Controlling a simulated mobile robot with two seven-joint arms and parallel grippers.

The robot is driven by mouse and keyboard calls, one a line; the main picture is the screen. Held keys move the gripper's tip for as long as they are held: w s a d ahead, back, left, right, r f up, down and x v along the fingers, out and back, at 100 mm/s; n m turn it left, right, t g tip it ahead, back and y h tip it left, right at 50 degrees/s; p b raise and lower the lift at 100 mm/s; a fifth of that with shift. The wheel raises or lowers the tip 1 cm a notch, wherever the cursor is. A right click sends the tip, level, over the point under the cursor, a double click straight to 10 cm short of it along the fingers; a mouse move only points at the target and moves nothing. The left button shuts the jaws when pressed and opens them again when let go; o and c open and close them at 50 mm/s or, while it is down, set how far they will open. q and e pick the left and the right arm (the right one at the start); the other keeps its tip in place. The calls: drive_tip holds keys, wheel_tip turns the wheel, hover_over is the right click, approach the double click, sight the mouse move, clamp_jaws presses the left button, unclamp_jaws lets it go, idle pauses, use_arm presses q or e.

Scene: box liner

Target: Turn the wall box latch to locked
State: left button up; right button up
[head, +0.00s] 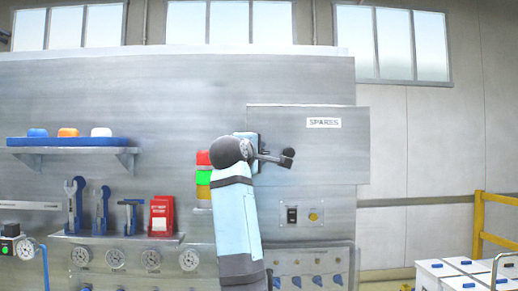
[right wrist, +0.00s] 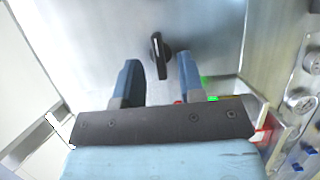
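The wall box (head: 340,145) is a grey metal box marked SPARES, with its face shut flat in the head view. In the right wrist view the latch (right wrist: 160,55) is a black bar with a pale mark, standing lengthwise between my fingers in the picture. My right gripper (right wrist: 160,70) is open, with a blue finger on each side and gaps to the latch. I cannot tell how far the tips are from the face. My arm hides most of this gripper in the head view. My left gripper is not in view.
A red, green and yellow stack light (head: 203,175) stands close left of my arm. A switch panel (head: 301,214) is below the box. A tool shelf with red bins (head: 161,215) is to the left. A yellow rail (head: 479,225) and white crates (head: 455,272) are at lower right.

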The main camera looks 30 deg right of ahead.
drive_tip(key=shift+x, duration=0.9)
drive_tip(key=shift+a, duration=0.1)
drive_tip(key=shift+c, duration=0.4)
clamp_jaws()
drive_tip(key=n+t+y+b, duration=0.1)
drive_tip(key=n+t, duration=0.2)
drive_tip(key=n, duration=0.4)
drive_tip(key=n+t+b, duration=0.1)
drive_tip(key=n+t, duration=0.1)
drive_tip(key=n, duration=0.5)
drive_tip(key=n+t+y, duration=0.1)
drive_tip(key=n+t, duration=0.2)
drive_tip(key=n, duration=0.5)
drive_tip(key=shift+s+d+t+y+b, duration=0.3)
drive_tip(key=shift+s+b, duration=0.05)
drive_tip(key=shift+b, duration=0.05)
drive_tip(key=shift+n, duration=0.3)
